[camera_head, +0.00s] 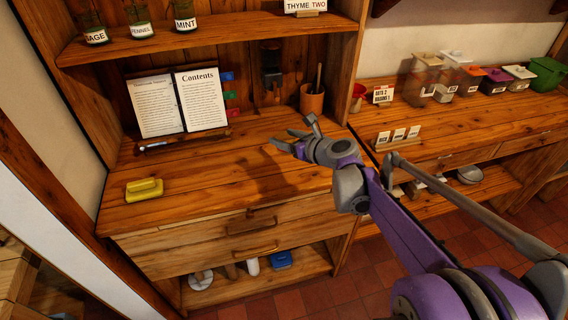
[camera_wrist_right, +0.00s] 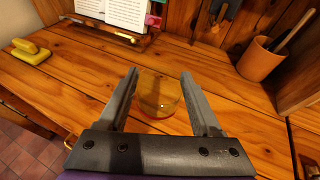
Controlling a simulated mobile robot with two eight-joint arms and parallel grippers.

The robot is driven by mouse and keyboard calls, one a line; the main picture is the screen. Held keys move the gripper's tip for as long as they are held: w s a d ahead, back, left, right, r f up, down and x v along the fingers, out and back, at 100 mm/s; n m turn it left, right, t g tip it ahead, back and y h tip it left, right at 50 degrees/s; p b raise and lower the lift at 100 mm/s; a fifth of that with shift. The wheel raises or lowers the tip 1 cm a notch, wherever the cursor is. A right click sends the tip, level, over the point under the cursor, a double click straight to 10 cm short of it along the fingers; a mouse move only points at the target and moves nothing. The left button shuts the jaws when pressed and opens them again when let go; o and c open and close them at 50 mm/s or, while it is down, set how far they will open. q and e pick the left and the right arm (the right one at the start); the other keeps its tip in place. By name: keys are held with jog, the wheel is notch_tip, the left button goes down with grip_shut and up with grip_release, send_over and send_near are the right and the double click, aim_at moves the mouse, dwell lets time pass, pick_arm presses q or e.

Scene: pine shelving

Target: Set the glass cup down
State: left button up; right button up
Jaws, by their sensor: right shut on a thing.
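My right gripper (camera_head: 284,140) is over the pine counter (camera_head: 220,185), its arm coming in from the right. The right wrist view shows its two fingers (camera_wrist_right: 158,88) on either side of the clear, amber-looking glass cup (camera_wrist_right: 158,95), shut on it. Wood grain shows through the glass. The cup cannot be made out in the head view. I cannot tell whether its base touches the counter. A dark shadow of the arm and gripper falls on the boards below. My left gripper is not in view.
An open book (camera_head: 178,104) on a stand is at the back, and a terracotta pot (camera_head: 312,100) with utensils is at the back right. A yellow block-like object (camera_head: 144,190) lies at the left. The counter's front middle is clear. Labelled jars (camera_head: 140,30) stand on the shelf above.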

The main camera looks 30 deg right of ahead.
aim_at(286, 153)
jog(key=f, duration=0.5)
jog(key=shift+s+f+b, duration=0.2)
jog(key=shift+f+b, duration=0.05)
jog(key=shift+b, duration=0.05)
jog(key=shift+f, duration=2.05)
jog(key=shift+w+f+b, duration=0.1)
jog(key=shift+f+b, duration=0.05)
jog(key=shift+b, duration=0.2)
jog(key=o, duration=1.4)
